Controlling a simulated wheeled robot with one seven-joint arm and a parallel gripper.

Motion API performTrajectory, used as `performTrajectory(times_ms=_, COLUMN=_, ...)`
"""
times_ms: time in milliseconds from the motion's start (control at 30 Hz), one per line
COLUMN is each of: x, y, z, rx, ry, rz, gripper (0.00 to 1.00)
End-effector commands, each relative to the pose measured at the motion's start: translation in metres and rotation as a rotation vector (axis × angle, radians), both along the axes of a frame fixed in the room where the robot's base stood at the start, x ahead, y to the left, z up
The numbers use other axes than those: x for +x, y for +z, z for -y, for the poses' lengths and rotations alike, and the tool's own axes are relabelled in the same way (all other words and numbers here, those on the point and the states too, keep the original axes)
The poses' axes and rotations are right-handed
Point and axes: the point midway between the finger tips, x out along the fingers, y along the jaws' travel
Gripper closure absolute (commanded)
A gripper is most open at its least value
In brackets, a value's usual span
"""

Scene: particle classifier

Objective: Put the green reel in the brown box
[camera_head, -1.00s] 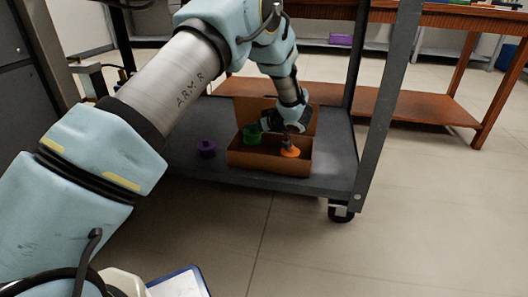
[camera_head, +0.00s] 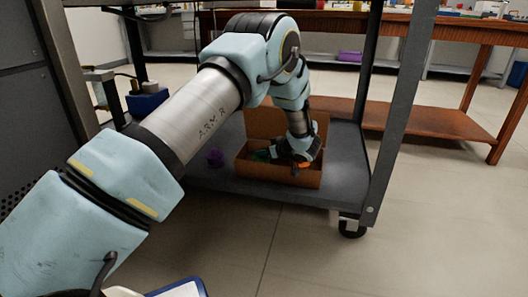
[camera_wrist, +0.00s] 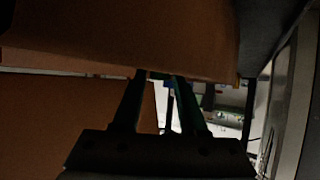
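The brown box (camera_head: 277,173) stands on the dark lower shelf of a cart in the head view, its back flap raised. A dark green patch, seemingly the green reel (camera_head: 262,155), shows inside its left part, mostly hidden by the front wall and my gripper. My gripper (camera_head: 281,155) is low in the box. In the wrist view, my gripper's two fingers (camera_wrist: 160,76) are apart with a gap and nothing seen between them. Brown box walls (camera_wrist: 130,45) fill much of that view. I cannot tell whether the fingers touch the reel.
An orange reel (camera_head: 304,164) is in the right part of the box, mostly hidden by my gripper. A cart post (camera_head: 397,120) rises at the right.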

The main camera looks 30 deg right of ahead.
Motion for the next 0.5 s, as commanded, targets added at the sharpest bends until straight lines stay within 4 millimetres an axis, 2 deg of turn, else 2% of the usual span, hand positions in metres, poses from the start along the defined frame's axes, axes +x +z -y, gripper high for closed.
performTrajectory(times_ms=33, x=-0.0001, y=-0.0001, z=-0.0001, rx=0.000, ry=0.000, rz=0.000, gripper=0.51)
performTrajectory(times_ms=133, x=-0.0001, y=-0.0002, z=-0.0002, rx=0.000, ry=0.000, rz=0.000, gripper=0.40)
performTrajectory(times_ms=367, x=-0.0001, y=0.0000, z=-0.0002, rx=0.000, ry=0.000, rz=0.000, gripper=0.39)
performTrajectory(times_ms=500, x=-0.0041, y=0.0066, z=0.0009, rx=-0.001, ry=-0.001, rz=-0.001, gripper=0.39)
